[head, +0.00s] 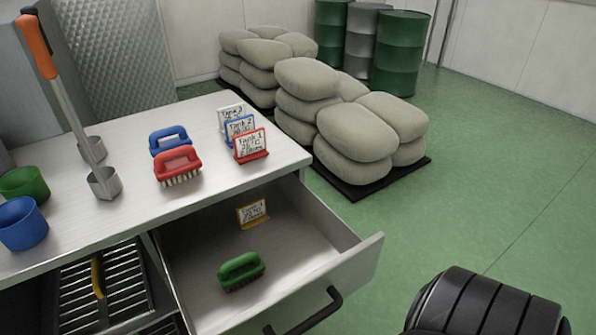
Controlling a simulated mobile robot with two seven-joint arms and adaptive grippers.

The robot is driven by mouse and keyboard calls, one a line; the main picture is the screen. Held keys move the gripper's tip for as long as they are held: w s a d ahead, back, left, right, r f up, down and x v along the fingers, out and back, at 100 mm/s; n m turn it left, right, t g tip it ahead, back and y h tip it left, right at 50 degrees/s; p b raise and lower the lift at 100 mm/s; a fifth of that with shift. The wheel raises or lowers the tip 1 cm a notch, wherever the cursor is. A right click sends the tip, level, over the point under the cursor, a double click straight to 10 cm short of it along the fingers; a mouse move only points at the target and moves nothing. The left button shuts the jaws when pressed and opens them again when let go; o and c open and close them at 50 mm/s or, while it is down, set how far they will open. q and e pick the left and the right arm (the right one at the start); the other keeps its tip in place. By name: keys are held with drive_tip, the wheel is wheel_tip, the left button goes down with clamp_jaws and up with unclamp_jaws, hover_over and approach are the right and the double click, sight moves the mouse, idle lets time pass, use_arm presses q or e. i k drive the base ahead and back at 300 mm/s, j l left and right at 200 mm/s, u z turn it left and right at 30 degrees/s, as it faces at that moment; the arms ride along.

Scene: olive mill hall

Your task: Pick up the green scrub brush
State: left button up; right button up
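The green scrub brush (241,270) lies in the open drawer (190,262), bristles down, near the front left of the drawer floor. Its handle faces up and nothing covers it. A small yellow-framed sign (253,213) stands behind it in the same drawer. Neither of my grippers shows in the head view. A black ribbed part, which looks like one of my arm links, is at the bottom right, apart from the drawer.
Stacked sacks (354,133) stand behind. Green floor at right is clear.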

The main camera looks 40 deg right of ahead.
sight(243, 267)
drive_tip(key=z, duration=0.9)
